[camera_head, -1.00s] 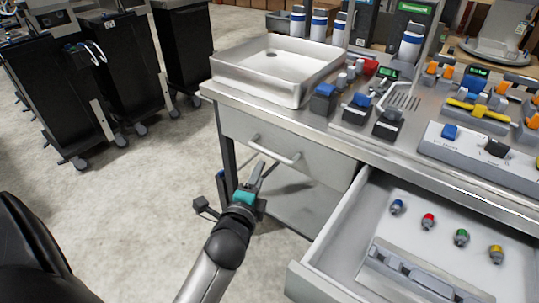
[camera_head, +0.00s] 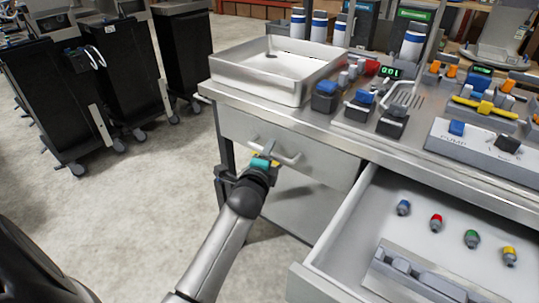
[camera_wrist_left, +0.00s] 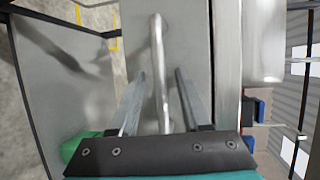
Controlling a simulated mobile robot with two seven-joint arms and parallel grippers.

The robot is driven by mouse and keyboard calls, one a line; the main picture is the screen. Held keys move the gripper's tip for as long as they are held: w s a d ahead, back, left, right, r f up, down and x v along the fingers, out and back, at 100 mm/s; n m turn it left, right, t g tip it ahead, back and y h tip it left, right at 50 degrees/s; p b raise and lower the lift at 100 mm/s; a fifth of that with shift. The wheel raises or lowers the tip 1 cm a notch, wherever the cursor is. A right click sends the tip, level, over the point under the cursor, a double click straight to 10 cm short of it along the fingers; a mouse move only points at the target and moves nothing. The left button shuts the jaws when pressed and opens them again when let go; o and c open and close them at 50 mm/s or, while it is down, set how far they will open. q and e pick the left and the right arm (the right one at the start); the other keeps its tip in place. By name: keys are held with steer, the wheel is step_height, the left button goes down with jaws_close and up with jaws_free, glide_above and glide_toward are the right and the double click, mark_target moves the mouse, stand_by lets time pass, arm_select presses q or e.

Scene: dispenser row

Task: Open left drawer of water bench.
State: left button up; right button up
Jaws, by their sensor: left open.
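The left drawer (camera_head: 325,165) of the water bench (camera_head: 418,150) is closed, with a bar handle (camera_head: 292,158) on its grey front. My left gripper (camera_head: 268,152) is at the handle. In the left wrist view the handle bar (camera_wrist_left: 158,70) runs between the two open fingers (camera_wrist_left: 158,85), with a gap visible on each side. In the head view the fingertips are partly hidden by the gripper's own teal body. My right gripper is not in view.
The right drawer (camera_head: 330,284) stands pulled out, holding several small coloured fittings and a grey rack. A steel sink (camera_head: 240,77) and dispensers sit on the bench top. Black wheeled carts (camera_head: 50,110) stand at the left. The floor (camera_head: 130,210) before the left drawer is clear.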

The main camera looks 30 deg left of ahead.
arm_select(q)
steer(key=shift+w+a, duration=0.1)
steer(key=shift+w, duration=0.1)
jaws_close()
stand_by(0.4)
stand_by(1.1)
